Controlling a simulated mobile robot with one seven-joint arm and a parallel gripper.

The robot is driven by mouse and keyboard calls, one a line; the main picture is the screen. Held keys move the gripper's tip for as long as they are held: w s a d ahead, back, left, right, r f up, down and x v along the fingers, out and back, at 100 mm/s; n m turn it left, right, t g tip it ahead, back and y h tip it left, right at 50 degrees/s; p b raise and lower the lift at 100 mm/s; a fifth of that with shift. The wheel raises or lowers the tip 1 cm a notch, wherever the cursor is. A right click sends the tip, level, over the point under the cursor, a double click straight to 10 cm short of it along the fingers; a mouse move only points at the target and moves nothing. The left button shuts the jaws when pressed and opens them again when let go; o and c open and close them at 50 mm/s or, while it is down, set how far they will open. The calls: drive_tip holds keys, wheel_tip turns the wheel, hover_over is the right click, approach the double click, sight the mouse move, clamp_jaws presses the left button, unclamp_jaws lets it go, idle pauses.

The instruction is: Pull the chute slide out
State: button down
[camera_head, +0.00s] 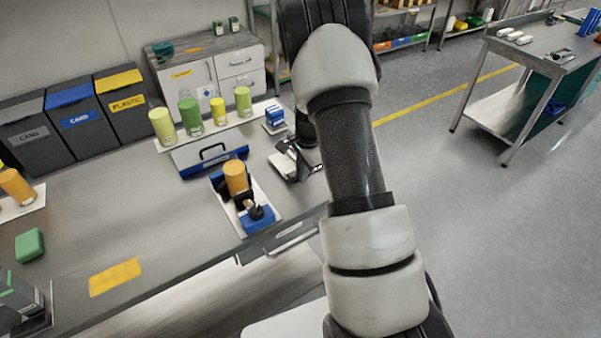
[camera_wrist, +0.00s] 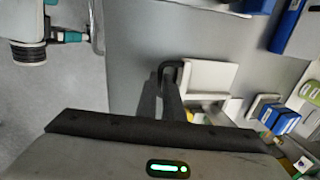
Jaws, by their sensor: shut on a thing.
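The chute slide appears to be the small white piece (camera_head: 280,166) at the right end of the workbench, beside my gripper. In the wrist view the white piece (camera_wrist: 210,76) sits right against my fingers. My gripper (camera_head: 297,152) is low over the bench, partly hidden by my arm. In the wrist view my dark fingers (camera_wrist: 170,72) are shut on the near edge of the white piece. The exact grip point is hidden by the fingers.
A blue-and-white case with a black handle (camera_head: 212,155) and a blue fixture holding an orange cylinder (camera_head: 236,178) stand left of my gripper. Several green cylinders stand on a white strip behind. A small blue box (camera_head: 274,116) is close behind.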

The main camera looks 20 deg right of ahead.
drive_tip(key=shift+s, duration=0.25)
drive_tip(key=c, duration=1.9)
unclamp_jaws()
drive_tip(key=shift+r, duration=0.25)
wheel_tip(320, 180, up, 17)
drive_tip(key=s, duration=0.3)
drive_tip(key=shift+d+f, duration=0.15)
drive_tip(key=shift+d, duration=0.15)
drive_tip(key=shift+w, duration=0.1)
